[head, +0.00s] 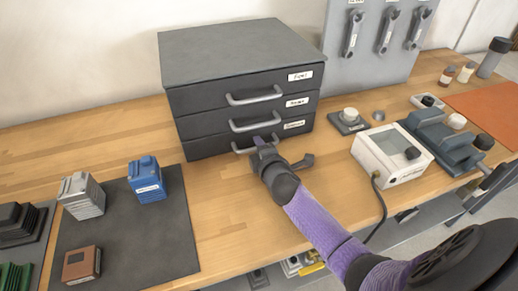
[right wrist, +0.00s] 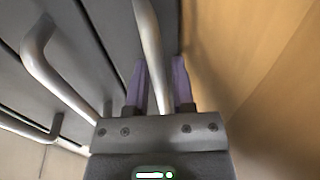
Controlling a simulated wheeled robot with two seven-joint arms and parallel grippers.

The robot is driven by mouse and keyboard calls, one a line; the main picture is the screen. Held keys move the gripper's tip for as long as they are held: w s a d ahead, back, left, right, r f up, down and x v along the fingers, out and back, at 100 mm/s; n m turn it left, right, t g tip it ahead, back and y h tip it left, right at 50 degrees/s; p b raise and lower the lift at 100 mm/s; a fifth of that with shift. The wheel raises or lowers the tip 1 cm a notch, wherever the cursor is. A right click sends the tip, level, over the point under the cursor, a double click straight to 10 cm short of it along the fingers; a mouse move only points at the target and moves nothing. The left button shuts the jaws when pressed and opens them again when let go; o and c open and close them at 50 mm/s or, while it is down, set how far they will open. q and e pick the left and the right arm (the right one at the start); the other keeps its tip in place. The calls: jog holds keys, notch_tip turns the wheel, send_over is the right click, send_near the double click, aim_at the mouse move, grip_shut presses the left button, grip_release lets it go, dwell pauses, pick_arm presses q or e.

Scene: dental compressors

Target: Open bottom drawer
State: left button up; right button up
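A dark grey cabinet (head: 236,52) with three stacked drawers stands at the back of the wooden bench. Each drawer has a silver bar handle and a white label. The bottom drawer (head: 205,145) looks flush with the two above it. My right gripper (head: 262,146) is at its handle (right wrist: 150,50), partly hiding it in the head view. My left gripper is not in view.
A white box (head: 390,155) with a black cable and a blue-grey device (head: 448,145) stand to the right. A dark mat (head: 125,230) with small blocks lies at the left front. The bench directly before the cabinet is clear except for my arm.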

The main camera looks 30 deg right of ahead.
grip_shut()
dwell(1.4)
